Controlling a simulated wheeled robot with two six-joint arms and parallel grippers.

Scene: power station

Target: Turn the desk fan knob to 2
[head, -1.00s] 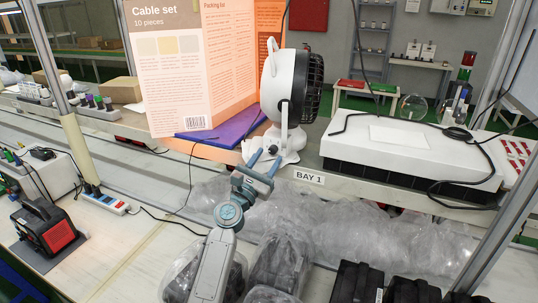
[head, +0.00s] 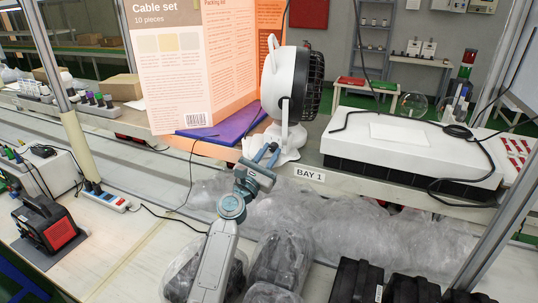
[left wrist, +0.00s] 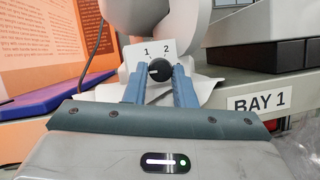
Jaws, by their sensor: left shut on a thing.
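The desk fan (head: 283,90) is white with a dark round grille and stands on the shelf, facing right. In the left wrist view, its dark round knob (left wrist: 159,69) sits below a white plate (left wrist: 139,52) marked 1 and 2. The knob's light pointer mark is small, and its exact setting is hard to read. My left gripper (head: 267,154) is at the fan's base, and its blue fingers (left wrist: 160,85) are shut on the knob, one on each side. My right gripper is not in view.
A tall Cable set carton (head: 170,65) and a purple slab (head: 222,127) stand left of the fan. A white box (head: 415,150) with cables lies to the right. The shelf edge carries a BAY 1 label (head: 309,175). Plastic-wrapped items (head: 330,225) lie below.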

